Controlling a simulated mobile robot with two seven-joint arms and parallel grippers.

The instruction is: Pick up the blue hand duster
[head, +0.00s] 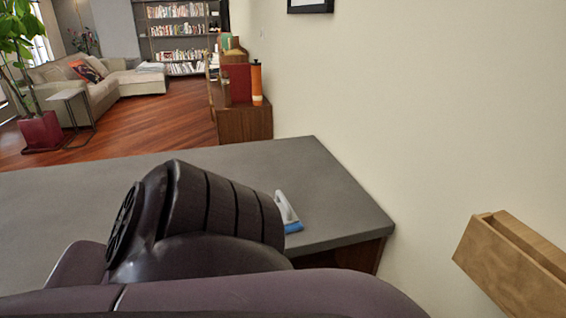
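A small item with a whitish handle and a blue lower edge, which looks like the blue hand duster (290,213), lies on the grey tabletop (335,205) near its right front edge. Its left part is hidden behind my own dark arm, which fills the lower middle of the head view. I cannot tell whether the arm touches it. Neither gripper's fingers show in the head view.
A pale wall (420,110) runs along the table's right side. A wooden wall box (515,265) juts out at the lower right. A wooden cabinet (245,123) with several items stands behind the table. The visible tabletop is otherwise clear.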

